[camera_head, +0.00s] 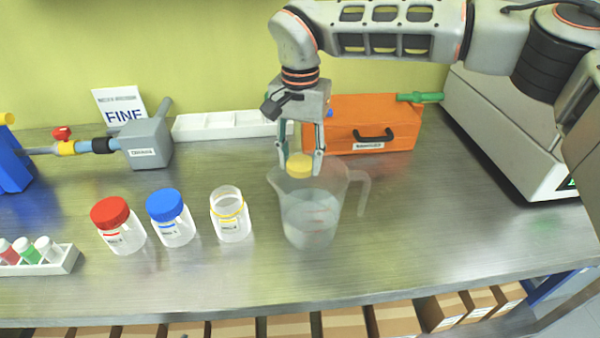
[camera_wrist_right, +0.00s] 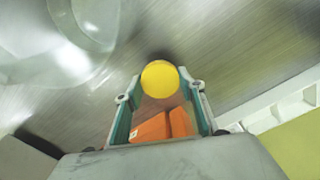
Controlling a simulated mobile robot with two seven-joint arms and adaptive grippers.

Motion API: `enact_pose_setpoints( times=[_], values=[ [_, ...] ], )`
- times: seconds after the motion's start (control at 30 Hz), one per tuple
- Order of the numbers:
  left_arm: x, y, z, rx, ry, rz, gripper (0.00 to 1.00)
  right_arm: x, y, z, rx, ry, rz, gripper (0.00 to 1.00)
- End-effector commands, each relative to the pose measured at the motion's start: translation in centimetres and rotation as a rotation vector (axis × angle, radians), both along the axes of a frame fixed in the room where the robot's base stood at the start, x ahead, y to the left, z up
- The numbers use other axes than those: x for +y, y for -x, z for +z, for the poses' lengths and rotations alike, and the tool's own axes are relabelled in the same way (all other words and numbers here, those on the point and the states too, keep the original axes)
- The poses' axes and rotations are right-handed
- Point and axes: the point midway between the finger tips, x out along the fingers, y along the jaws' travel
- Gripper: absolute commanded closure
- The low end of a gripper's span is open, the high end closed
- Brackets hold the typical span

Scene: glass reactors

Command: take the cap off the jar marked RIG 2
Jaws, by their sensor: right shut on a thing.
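My right gripper (camera_head: 300,158) is shut on a yellow cap (camera_head: 299,167) and holds it in the air at the clear jug's back rim. The wrist view shows the cap (camera_wrist_right: 160,78) between the two fingertips (camera_wrist_right: 163,88). A clear jar with a yellow ring (camera_head: 231,218) stands upright and open on the bench, left of the jug. A blue-capped jar (camera_head: 172,220) and a red-capped jar (camera_head: 119,227) stand to its left. The jar labels are too small to read. My left gripper is not in view.
The clear jug (camera_head: 311,216) holds some liquid and stands below the right gripper. An orange box (camera_head: 376,122) and a white tray (camera_head: 222,124) are at the back. A vial rack (camera_head: 58,262) is at the far left. The bench right of the jug is clear.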

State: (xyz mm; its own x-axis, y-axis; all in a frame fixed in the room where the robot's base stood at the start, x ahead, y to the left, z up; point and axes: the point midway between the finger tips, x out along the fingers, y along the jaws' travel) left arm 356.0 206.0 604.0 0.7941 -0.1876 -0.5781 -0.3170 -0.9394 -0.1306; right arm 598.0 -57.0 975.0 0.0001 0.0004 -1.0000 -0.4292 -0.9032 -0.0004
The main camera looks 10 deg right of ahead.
Motion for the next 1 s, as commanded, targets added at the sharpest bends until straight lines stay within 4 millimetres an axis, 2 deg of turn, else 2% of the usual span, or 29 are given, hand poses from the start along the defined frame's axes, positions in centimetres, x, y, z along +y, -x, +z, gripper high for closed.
enact_pose_setpoints(
  times=[0.3,0.7,0.73,0.8,1.0],
  values=[
    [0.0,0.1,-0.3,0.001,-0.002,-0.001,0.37,0.0,0.1,-4.0,0.004,0.000,0.001,0.86],
    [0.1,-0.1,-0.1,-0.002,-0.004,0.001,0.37,0.0,0.1,-4.4,0.001,0.000,0.000,0.86],
    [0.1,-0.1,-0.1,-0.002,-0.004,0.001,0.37,0.0,0.1,-4.5,0.001,0.000,0.000,0.58],
    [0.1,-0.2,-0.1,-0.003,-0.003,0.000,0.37,0.0,0.0,-4.4,0.001,0.000,0.000,0.44],
    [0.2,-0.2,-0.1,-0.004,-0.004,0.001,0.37,0.0,0.0,-4.4,0.001,0.000,0.000,0.44]
  ],
)
